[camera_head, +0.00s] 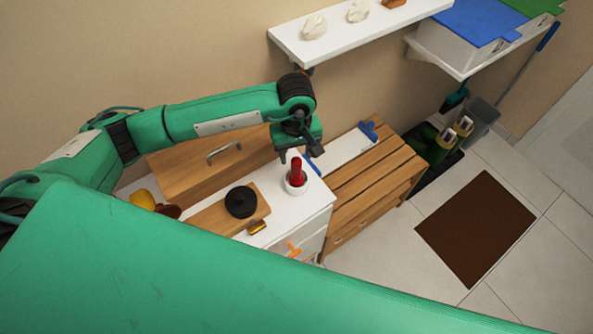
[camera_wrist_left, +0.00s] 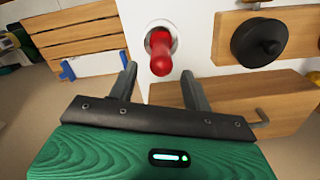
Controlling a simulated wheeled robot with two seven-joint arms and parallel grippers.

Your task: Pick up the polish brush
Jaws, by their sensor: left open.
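The polish brush appears to be the red-handled piece (camera_head: 296,168) standing handle-up in a small white cup (camera_head: 296,187) on the white cabinet top (camera_head: 320,197). Its lower end is hidden in the cup. My left gripper (camera_head: 300,155) is open above and just behind the handle. In the left wrist view the red handle (camera_wrist_left: 160,54) points toward the camera and shows between the two spread fingers, with nothing gripped. I cannot tell whether a finger touches it. My right gripper is not in view.
Left of the cup, a round black lidded piece (camera_head: 241,201) sits on a wooden board (camera_head: 203,221). A wooden box (camera_head: 190,163) with a handle stands behind. A slatted wooden bench (camera_head: 372,175) adjoins on the right. A white shelf (camera_head: 340,38) hangs above on the wall.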

